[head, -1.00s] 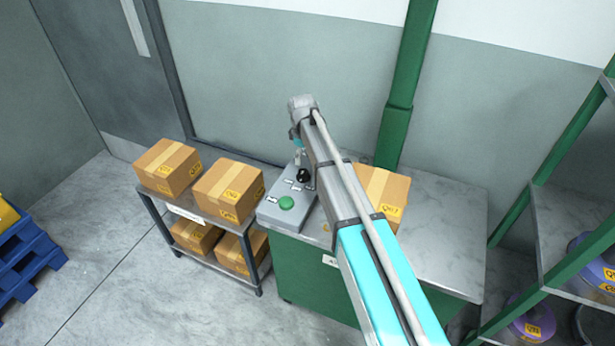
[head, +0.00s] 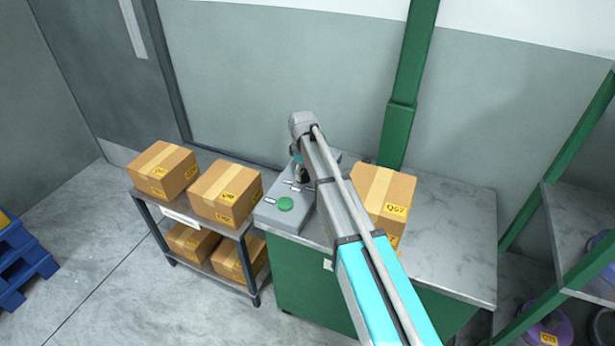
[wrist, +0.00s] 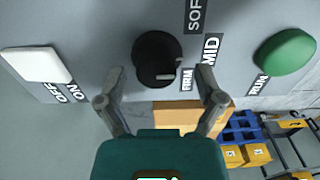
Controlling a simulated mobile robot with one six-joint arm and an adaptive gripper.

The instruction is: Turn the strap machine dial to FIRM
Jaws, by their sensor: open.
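The strap machine is a grey control box (head: 267,215) on the left end of the green cabinet's top. In the wrist view its black dial (wrist: 155,56) has the labels SOFT (wrist: 195,14), MID (wrist: 211,49) and FIRM (wrist: 187,80) around its right side. Pale marks show on the dial's side toward MID and FIRM; I cannot tell which its pointer meets. My gripper (wrist: 160,78) is open, with one finger on each side of the dial's lower edge in the picture, apart from it. In the head view my gripper hides the dial.
The panel also holds a green RUN button (wrist: 285,52) and a white ON/OFF switch (wrist: 37,65). A carton (head: 385,195) stands right of the machine on the cabinet top (head: 450,235). A low rack (head: 205,229) with several cartons stands to the left.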

